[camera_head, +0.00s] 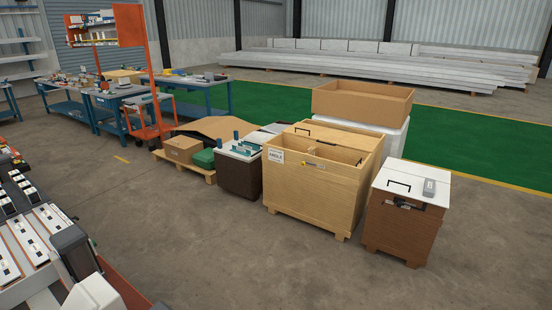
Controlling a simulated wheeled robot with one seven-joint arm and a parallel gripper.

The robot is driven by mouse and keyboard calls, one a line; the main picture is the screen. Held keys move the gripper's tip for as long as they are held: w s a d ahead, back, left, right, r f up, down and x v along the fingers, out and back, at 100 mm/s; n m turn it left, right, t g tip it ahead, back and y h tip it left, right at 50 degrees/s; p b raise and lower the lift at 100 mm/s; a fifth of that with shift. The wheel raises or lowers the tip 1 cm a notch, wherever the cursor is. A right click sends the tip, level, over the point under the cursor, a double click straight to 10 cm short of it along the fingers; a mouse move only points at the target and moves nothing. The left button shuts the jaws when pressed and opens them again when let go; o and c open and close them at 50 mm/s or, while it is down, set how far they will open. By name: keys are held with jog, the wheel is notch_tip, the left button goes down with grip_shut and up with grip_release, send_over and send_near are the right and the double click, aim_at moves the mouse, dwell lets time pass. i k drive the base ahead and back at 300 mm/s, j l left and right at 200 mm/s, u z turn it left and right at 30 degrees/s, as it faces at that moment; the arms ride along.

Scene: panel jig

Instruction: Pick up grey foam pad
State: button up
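A small grey block (429,187) lies on the white top (410,181) of a brown box at the right, near the top's right side. It looks like the grey foam pad, but it is too small to be sure of its material. A black handle sits to its left on the same top. Nothing touches the block from above. White and dark parts at the bottom left look like links of my arm. I see no gripper fingers, and the block is far from these parts.
A large wooden crate (312,196) with open compartments stands left of the brown box. A dark cabinet (239,179) with green items on top and a low pallet (185,168) stand further left. Workbenches line the back left. The concrete floor in front is clear.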

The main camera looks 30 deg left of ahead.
aim_at(429, 191)
jog(key=u, duration=1.45)
jog(key=i+l+z, duration=0.15)
jog(key=l+z, duration=0.15)
jog(key=i+l+z, duration=0.25)
jog(key=l, duration=0.25)
jog(key=i+l+z, duration=0.15)
jog(key=l+z, duration=0.15)
jog(key=i+u, duration=0.65)
jog(key=i+l+u, duration=0.2)
jog(key=i+u, duration=0.15)
jog(key=i+j+u, duration=0.15)
jog(key=i, duration=0.75)
jog(key=i+j+u, duration=0.15)
jog(key=i, duration=0.75)
jog(key=i+j+z, duration=0.2)
jog(key=i, duration=0.3)
jog(key=i+j+z, duration=0.25)
jog(key=i, duration=0.2)
jog(key=z, duration=0.55)
